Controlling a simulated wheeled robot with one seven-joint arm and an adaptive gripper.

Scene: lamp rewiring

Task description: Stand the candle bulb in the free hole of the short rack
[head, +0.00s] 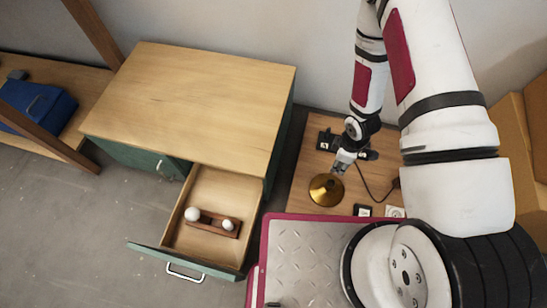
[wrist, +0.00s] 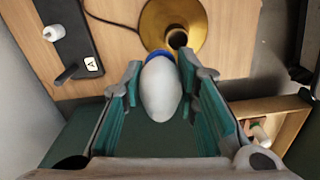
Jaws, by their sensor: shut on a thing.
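My gripper (head: 341,166) is over the right-hand table, by the brass lamp base. In the wrist view its teal-padded fingers (wrist: 165,82) are shut on a white candle bulb (wrist: 161,90), with a blue collar at its far end. The collar appears close to the lamp base's socket (wrist: 177,39); I cannot tell whether they touch. A brown wooden rack (head: 211,222) lies in the open drawer, with a large round white bulb (head: 193,214) at its left and a smaller white bulb (head: 228,225) at its right. I cannot make out its free hole.
The drawer (head: 190,248) is pulled out of a green cabinet with a bare wooden top (head: 200,95). The brass lamp base (head: 326,190) stands on the table, with a black fixture (wrist: 71,40) labelled A nearby. A blue box (head: 38,106) is at far left.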

